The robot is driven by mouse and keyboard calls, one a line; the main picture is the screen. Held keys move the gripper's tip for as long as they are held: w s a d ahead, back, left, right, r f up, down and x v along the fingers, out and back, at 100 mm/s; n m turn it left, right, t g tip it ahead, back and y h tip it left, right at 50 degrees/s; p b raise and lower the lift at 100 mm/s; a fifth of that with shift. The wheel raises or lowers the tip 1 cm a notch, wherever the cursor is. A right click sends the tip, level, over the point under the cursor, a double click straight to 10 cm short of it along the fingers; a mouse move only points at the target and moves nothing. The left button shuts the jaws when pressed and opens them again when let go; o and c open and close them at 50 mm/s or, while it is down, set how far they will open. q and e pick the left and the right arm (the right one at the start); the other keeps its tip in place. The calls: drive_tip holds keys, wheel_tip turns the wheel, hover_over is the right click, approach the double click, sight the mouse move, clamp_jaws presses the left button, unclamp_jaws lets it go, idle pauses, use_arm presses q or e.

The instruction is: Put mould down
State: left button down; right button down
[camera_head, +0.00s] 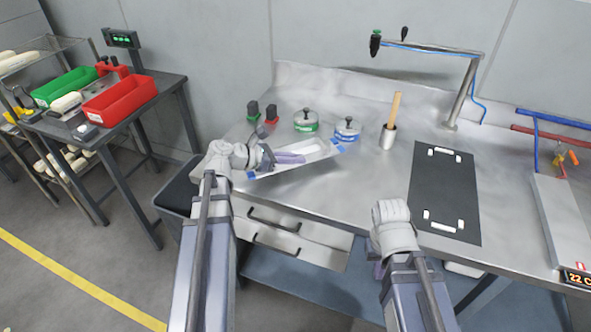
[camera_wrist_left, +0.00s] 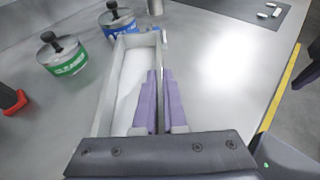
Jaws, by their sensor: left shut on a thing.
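The mould (camera_head: 318,151) is a long, pale open tray with blue end pieces, over the left part of the steel bench. My left gripper (camera_head: 291,158) is shut on the mould's near long wall. In the left wrist view the purple fingers (camera_wrist_left: 159,85) pinch the right wall of the mould (camera_wrist_left: 104,100), whose inside is white. I cannot tell whether the mould touches the bench. My right gripper (camera_head: 376,268) hangs at the bench's front edge, its fingers mostly hidden behind its wrist.
A black mat (camera_head: 444,177) with white corner brackets lies bare on the bench (camera_head: 350,195). Green (camera_head: 306,124) and blue (camera_head: 347,133) lidded pots and a cup with a wooden handle (camera_head: 388,137) stand behind the mould. A grey panel (camera_head: 562,220) lies at right.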

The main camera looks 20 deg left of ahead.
sight(293, 167)
use_arm(q)
drive_tip(key=shift+f+b, duration=1.3)
drive_tip(key=shift+f, duration=0.25)
drive_tip(key=shift+f, duration=0.1)
drive_tip(key=c, duration=1)
unclamp_jaws()
drive_tip(key=shift+r, duration=0.25)
drive_tip(key=p+v, duration=0.4)
drive_tip(key=v, duration=0.7)
drive_tip(key=shift+s+a, duration=0.1)
drive_tip(key=shift+s, duration=0.05)
drive_tip(key=shift+o, duration=0.4)
drive_tip(key=shift+s+a+r+p, duration=0.1)
drive_tip(key=shift+s+a+p, duration=0.1)
drive_tip(key=shift+s+p, duration=0.1)
